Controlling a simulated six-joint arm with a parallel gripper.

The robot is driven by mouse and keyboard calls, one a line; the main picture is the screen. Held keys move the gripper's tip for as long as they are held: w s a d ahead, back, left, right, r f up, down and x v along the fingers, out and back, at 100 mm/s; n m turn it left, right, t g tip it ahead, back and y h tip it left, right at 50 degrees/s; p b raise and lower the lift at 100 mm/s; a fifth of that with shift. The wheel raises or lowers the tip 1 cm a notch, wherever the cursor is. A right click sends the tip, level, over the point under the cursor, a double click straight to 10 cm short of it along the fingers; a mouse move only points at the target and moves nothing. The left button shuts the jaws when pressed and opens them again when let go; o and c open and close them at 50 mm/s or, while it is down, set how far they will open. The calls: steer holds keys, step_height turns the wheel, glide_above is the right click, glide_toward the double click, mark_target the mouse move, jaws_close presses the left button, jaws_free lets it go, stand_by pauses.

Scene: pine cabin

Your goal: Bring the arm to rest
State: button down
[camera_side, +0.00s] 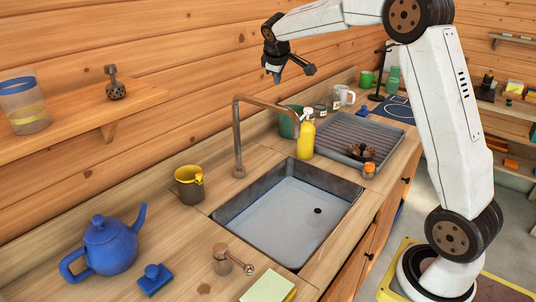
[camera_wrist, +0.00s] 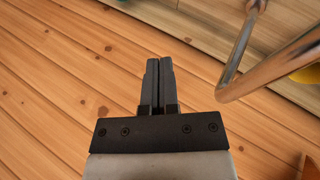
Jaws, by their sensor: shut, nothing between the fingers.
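My gripper (camera_side: 274,76) hangs in the air above the counter, up near the plank wall and higher than the faucet. It points downward in the side view. In the wrist view my gripper (camera_wrist: 159,62) shows its two dark fingers pressed together with nothing between them. It touches nothing that I can see. My white arm arches over from the right side of the counter.
A metal sink (camera_side: 290,215) with a tall faucet (camera_side: 238,135) lies below my gripper; the faucet also shows at the right in the wrist view (camera_wrist: 240,60). A blue teapot (camera_side: 110,245), yellow bottle (camera_side: 306,138) and drying rack (camera_side: 345,140) stand around the sink.

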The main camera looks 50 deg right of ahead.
steer(key=s+a+n, duration=0.1)
steer(key=a, duration=0.3)
steer(key=s+a+f+n+t, duration=0.1)
steer(key=s+a+n, duration=0.1)
steer(key=a, duration=0.2)
steer(key=s+a+f+n, duration=0.1)
steer(key=a+n, duration=0.1)
steer(key=a, duration=0.2)
steer(key=shift+s+a+f, duration=0.15)
steer(key=shift+a, duration=0.1)
steer(key=s+a+f+m+g+y, duration=0.1)
steer(key=s+a+f+m+y, duration=0.2)
steer(key=s+f, duration=0.5)
steer(key=s+a+f+m+g+y, duration=0.1)
steer(key=s+a+f+m, duration=0.4)
steer(key=s, duration=0.7)
step_height(320, 180, down, 4)
steer(key=shift+s+a+y, duration=0.4)
steer(key=shift+a+y, duration=0.5)
steer(key=shift+a, duration=0.3)
